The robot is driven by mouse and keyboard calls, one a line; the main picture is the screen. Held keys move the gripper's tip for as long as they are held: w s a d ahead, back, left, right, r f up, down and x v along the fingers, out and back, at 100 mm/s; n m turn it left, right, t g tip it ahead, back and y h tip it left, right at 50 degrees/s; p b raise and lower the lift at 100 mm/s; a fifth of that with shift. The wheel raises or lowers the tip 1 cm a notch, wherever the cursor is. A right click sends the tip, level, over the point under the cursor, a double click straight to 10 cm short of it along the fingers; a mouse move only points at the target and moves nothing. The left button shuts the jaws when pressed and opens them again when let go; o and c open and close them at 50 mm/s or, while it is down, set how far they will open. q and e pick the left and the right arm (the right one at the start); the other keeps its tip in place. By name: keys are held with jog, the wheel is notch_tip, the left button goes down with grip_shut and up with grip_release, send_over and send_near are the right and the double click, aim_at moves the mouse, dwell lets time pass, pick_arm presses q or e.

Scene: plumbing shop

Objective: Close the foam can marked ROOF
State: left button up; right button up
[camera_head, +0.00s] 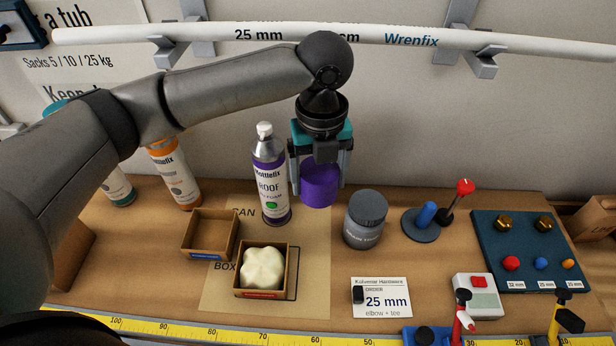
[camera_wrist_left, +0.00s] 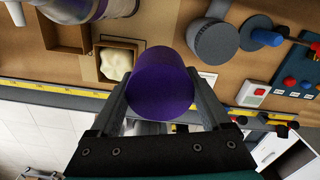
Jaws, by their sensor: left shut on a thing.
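The foam can marked ROOF (camera_head: 270,185) stands upright on the bench, purple and silver with a white nozzle on top. My left gripper (camera_head: 320,178) is shut on a purple cap (camera_head: 320,190) and holds it just right of the can, apart from the nozzle. In the left wrist view the cap (camera_wrist_left: 163,85) sits between the fingers, and part of the can (camera_wrist_left: 90,8) shows at the top left. My right gripper is not in view.
An empty cardboard box (camera_head: 209,256) and a box with cream foam (camera_head: 289,270) stand in front of the can. A grey jar (camera_head: 365,220) stands to the right. An orange can (camera_head: 173,175) stands to the left. A white pipe (camera_head: 400,38) runs along the wall above.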

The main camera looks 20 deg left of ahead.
aim_at(304, 201)
pick_arm(q)
jog(key=n, duration=0.1)
jog(key=n+b, duration=0.1)
jog(key=n, duration=0.1)
jog(key=shift+s+a+f+n, duration=0.25)
jog(key=shift+s+f+n, duration=0.05)
jog(key=shift+f+n, duration=0.1)
jog(key=n+b, duration=0.1)
jog(key=n, duration=0.2)
jog(key=s+a+f+n+b, duration=0.1)
jog(key=n, duration=0.3)
jog(key=n+b, duration=0.1)
jog(key=n, duration=0.2)
jog(key=shift+s+a+f+n+b, duration=0.2)
jog(key=shift+s+n+b, duration=0.1)
jog(key=shift+s+b, duration=0.1)
jog(key=shift+s+a+f+n+b, duration=0.45)
jog(key=shift+n+b, duration=0.35)
jog(key=shift+n, duration=1.8)
jog(key=shift+s+a+f+n+b, duration=0.25)
jog(key=shift+s+n+b, duration=0.45)
jog(key=shift+n, duration=1.9)
jog(key=shift+s+a+f+n+b, duration=0.35)
jog(key=shift+n+b, duration=0.5)
jog(key=shift+n, duration=1.75)
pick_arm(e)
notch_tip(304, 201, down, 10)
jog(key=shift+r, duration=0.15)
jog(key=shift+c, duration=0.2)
